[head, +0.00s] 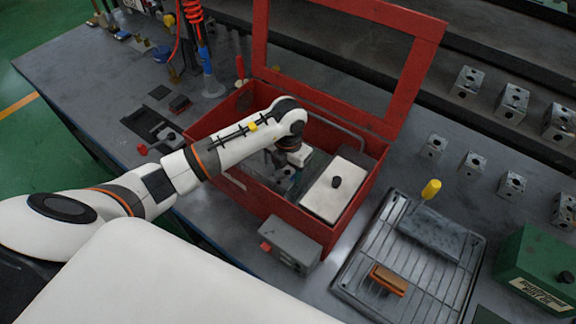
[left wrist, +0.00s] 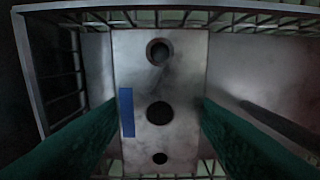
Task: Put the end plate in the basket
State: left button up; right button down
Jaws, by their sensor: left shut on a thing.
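The end plate (left wrist: 160,105) is a grey metal plate with three dark holes in a row and a blue strip (left wrist: 126,112) on its left part. My left gripper (left wrist: 159,125) is shut on it, with one green finger at each side. The wire basket (left wrist: 35,75), with a flat metal rim and thin bars, shows around and behind the plate. I cannot tell whether the plate touches its floor. In the head view my left gripper (head: 287,180) reaches down inside the red box; its fingers and the plate are hard to make out there. My right gripper is not in view.
The red box (head: 310,235) stands on the grey table with its framed lid raised. A white block with a black knob (head: 336,183) fills its right part. A wire tray (head: 410,262), several metal valve blocks (head: 513,102) and a green box (head: 538,268) lie to the right.

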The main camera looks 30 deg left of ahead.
aim_at(288, 171)
pick_arm(q)
jog(key=o, duration=0.8)
jog(key=shift+f, duration=0.15)
jog(key=o, duration=0.4)
jog(key=shift+o, duration=0.2)
jog(key=shift+r, duration=0.35)
notch_tip(288, 171, up, 12)
jog(key=b, duration=0.3)
jog(key=shift+f, duration=0.15)
